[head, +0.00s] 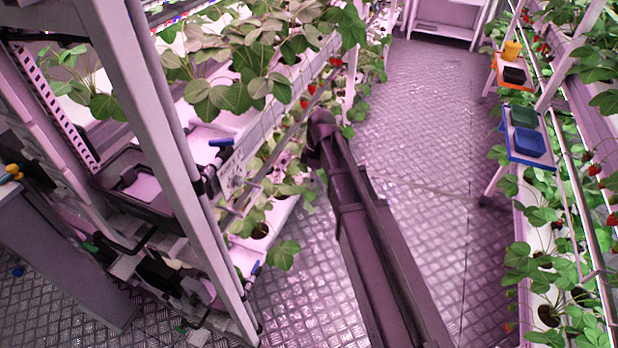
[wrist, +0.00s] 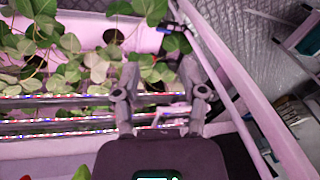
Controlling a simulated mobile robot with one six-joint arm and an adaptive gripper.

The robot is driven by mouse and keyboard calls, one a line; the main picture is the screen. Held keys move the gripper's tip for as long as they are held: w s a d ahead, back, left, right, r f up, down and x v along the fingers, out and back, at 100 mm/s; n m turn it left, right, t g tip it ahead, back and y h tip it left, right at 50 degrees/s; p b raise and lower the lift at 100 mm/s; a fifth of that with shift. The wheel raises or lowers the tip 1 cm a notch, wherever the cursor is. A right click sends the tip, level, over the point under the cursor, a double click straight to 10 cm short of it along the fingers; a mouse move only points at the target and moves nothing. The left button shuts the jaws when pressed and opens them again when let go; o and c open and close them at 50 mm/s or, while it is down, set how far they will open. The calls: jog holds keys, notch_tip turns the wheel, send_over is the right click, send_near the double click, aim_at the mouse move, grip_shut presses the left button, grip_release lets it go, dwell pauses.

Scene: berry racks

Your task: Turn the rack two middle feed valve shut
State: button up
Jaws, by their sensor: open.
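In the head view a blue valve handle (head: 220,142) sits at the near end of the left rack's middle trough, beside the upright post. A second blue handle (head: 256,267) sits lower, at the end of the bottom trough. I cannot read a rack number. In the wrist view a small dark blue piece (wrist: 165,27) shows at a trough end beyond the fingers; I cannot tell which valve it belongs to. My gripper (wrist: 160,82) is open and empty in the wrist view, its two fingers apart over LED bars. The head view does not clearly show my gripper.
Strawberry plants (head: 235,70) hang over the left rack's troughs. A slanted white post (head: 165,150) stands close to the middle handle. LED bars (wrist: 60,122) cross below the fingers. On the right are an orange tray (head: 513,75) and a blue tray (head: 530,150). The aisle floor (head: 425,110) is clear.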

jog(key=s+d+m+t+h, duration=0.1)
jog(key=s+d+m+t, duration=0.1)
jog(key=s+d+m, duration=0.9)
jog(key=shift+s+d+f+m+h, duration=0.3)
jog(key=shift+d+m, duration=1.6)
jog(key=shift+m, duration=0.9)
